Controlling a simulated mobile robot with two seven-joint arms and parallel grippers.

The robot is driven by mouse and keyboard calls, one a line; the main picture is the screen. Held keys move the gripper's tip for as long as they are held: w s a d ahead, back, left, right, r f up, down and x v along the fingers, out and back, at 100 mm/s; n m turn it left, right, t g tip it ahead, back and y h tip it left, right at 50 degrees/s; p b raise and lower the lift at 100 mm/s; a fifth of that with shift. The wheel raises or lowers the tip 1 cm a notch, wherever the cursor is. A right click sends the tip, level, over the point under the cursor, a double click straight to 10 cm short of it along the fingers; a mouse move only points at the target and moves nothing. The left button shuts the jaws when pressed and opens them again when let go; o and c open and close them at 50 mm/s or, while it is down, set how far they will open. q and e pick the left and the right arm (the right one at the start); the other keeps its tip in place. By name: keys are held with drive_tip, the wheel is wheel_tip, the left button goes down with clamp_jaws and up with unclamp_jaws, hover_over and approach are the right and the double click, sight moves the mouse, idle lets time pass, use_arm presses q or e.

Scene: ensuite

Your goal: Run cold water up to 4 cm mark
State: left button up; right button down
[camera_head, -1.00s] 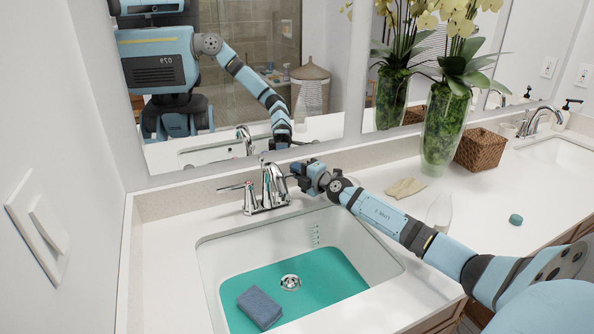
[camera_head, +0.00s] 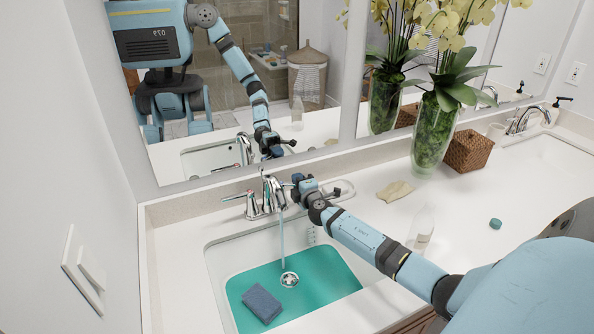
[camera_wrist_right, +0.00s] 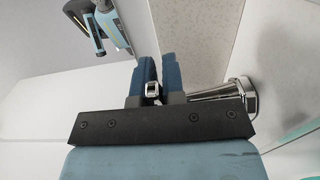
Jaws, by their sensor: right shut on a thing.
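The chrome faucet (camera_head: 266,194) stands behind the near sink (camera_head: 214,262). A stream of water (camera_head: 282,238) falls from its spout into the sink. The sink's lower part is teal; I cannot tell clearly whether this is its floor or the water's surface. Level marks (camera_head: 312,235) show on the sink's back wall. My right gripper (camera_head: 298,184) is at the faucet's right side. In the right wrist view, my right gripper (camera_wrist_right: 153,88) is shut on the chrome right lever handle (camera_wrist_right: 212,94), whose end shows between the blue fingers. My left gripper is not in view.

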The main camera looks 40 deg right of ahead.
drive_tip(key=shift+s+a+m+g+h, duration=0.25)
drive_tip(key=shift+m+h, duration=0.35)
drive_tip(key=shift+h, duration=0.3)
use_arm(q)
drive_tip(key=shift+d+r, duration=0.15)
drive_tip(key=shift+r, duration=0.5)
use_arm(e)
drive_tip(key=shift+s+m+g+h, duration=0.25)
drive_tip(key=shift+m+g+h, duration=0.25)
drive_tip(key=shift+h, duration=0.2)
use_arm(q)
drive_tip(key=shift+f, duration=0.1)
use_arm(e)
drive_tip(key=c, duration=1.2)
unclamp_jaws()
drive_tip(key=shift+s+a, duration=0.1)
drive_tip(key=shift+s, duration=0.05)
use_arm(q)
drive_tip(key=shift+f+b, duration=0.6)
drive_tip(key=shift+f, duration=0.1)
use_arm(e)
drive_tip(key=v, duration=1.3)
drive_tip(key=shift+s+a, duration=0.25)
drive_tip(key=shift+a, duration=0.05)
